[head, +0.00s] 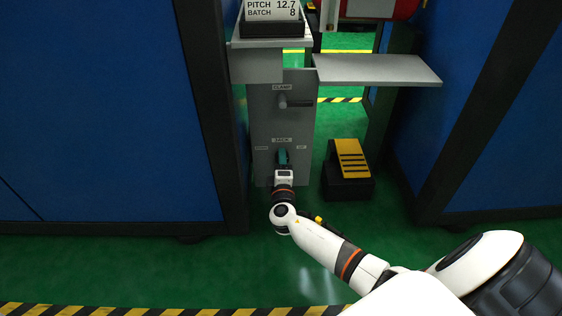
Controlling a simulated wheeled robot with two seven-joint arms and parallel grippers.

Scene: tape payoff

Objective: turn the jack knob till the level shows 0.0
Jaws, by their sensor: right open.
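The jack knob (281,156) is a dark teal piece under the JACK label on the lower part of a grey post (265,120). My right gripper (284,165) reaches it from the front and covers part of it. Its jaws are open at the knob; I cannot tell whether they touch it. No level readout can be made out. A sign (271,10) at the top reads PITCH 12.7, BATCH 8. My left gripper is not in view.
A CLAMP lever (295,103) sticks out of the post above the jack. A grey shelf (375,69) juts right. A black and yellow pedal (349,160) stands on the green floor to the right. Blue cabinets (100,110) flank both sides.

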